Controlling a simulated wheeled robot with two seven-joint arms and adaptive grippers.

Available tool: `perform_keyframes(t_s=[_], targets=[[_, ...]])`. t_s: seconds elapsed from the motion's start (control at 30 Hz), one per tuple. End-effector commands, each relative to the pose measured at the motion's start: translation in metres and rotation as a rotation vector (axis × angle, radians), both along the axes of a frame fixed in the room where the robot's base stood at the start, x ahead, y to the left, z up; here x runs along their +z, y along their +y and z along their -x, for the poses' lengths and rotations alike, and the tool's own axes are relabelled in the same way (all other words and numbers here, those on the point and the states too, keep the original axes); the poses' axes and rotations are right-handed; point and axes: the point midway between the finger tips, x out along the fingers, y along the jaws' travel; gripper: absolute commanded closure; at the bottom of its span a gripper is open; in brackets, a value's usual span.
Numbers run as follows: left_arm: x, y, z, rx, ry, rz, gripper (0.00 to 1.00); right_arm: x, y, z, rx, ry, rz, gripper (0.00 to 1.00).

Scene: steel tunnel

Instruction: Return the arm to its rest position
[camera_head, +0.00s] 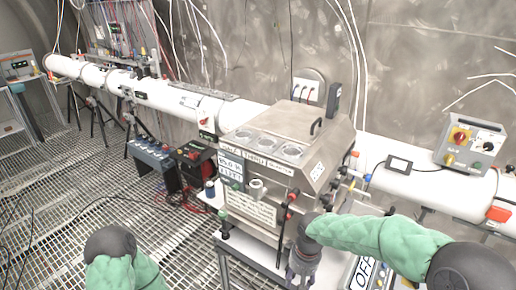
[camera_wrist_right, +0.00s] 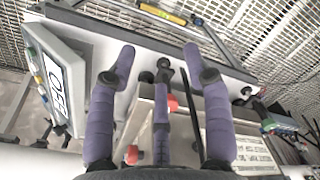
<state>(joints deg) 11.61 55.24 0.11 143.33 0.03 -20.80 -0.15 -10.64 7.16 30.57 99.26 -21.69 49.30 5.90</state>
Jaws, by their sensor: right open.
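My right arm (camera_head: 375,237) comes in from the right in a green sleeve, bent toward the middle. My right gripper (camera_head: 303,265) is at its end, pointing down beside the front right corner of the steel box (camera_head: 285,150). In the right wrist view the purple fingers of my right gripper (camera_wrist_right: 160,62) are spread apart, with nothing held. The box side with red knobs (camera_wrist_right: 172,104) is close by; I cannot tell whether the fingers touch it. My left arm (camera_head: 122,268) shows only a green sleeve and dark joint at the bottom left. Its gripper is out of frame.
The steel box stands on a white-topped stand (camera_head: 250,245). A panel reading OFF (camera_head: 365,272) is just right of my right gripper. A long white pipe (camera_head: 155,92) runs behind. A control box (camera_head: 472,143) stands at right. Grating floor (camera_head: 85,215) is open at left.

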Motion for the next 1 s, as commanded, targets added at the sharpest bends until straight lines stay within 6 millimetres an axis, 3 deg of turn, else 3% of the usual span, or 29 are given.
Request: perform_keyframes(t_s=[0.27,0.43,0.7,0.83,1.0], targets=[[-0.011,0.000,0.002,-0.001,0.003,0.001,0.60,-0.066,0.012,0.014,-0.042,0.031,-0.082,0.50],[-0.021,0.000,0.001,-0.001,0.002,0.000,0.60,-0.126,0.021,0.032,-0.104,0.051,-0.154,0.50],[-0.043,0.000,0.001,-0.001,0.003,0.001,0.60,-0.239,0.031,0.090,-0.303,0.079,-0.270,0.50],[-0.052,0.000,0.002,-0.001,0.002,0.000,0.60,-0.279,0.031,0.121,-0.408,0.079,-0.289,0.50],[-0.060,0.000,0.002,-0.001,0.002,0.000,0.60,-0.310,0.027,0.153,-0.510,0.071,-0.287,0.50]])
